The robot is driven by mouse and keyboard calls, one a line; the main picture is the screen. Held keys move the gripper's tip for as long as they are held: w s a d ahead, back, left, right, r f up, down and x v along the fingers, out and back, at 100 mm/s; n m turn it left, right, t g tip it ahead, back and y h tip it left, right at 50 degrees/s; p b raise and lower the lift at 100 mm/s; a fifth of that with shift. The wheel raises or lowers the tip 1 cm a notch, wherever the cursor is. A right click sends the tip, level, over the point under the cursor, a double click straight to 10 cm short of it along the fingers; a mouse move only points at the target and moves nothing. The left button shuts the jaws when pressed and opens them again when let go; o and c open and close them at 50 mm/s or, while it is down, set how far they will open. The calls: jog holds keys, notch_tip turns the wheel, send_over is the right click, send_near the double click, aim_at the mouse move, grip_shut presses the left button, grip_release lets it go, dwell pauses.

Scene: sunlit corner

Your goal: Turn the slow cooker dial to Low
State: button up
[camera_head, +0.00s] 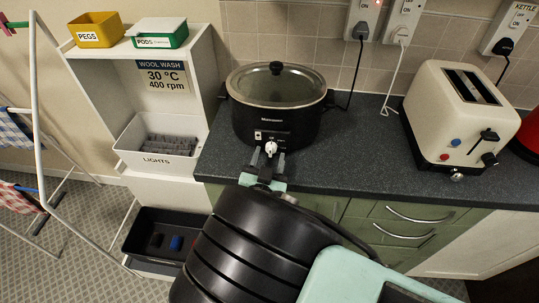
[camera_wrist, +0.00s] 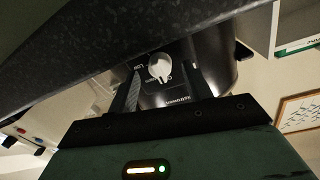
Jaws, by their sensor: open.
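The black slow cooker (camera_head: 262,108) stands on the dark worktop with its glass lid on. Its white dial (camera_head: 271,148) is low on the front face. My gripper (camera_head: 268,161) is open in front of the dial, with a finger to either side of it. In the wrist view, the dial (camera_wrist: 160,66) lies between the fingers of my gripper (camera_wrist: 164,82), and the picture is upside down. The word LOW shows beside the dial, on the left there. I cannot tell for sure which mark the dial points to, or whether a finger touches it.
A cream toaster (camera_head: 461,115) stands on the worktop (camera_head: 360,150) to the right, with bare worktop between. Cables hang from wall sockets behind. A white shelf unit (camera_head: 205,75) with a LIGHTS bin (camera_head: 135,148) stands close on the left, beside a drying rack (camera_head: 37,100).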

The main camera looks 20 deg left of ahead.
jog(key=shift+w+a, duration=0.1)
jog(key=shift+w, duration=0.6)
jog(key=c, duration=1)
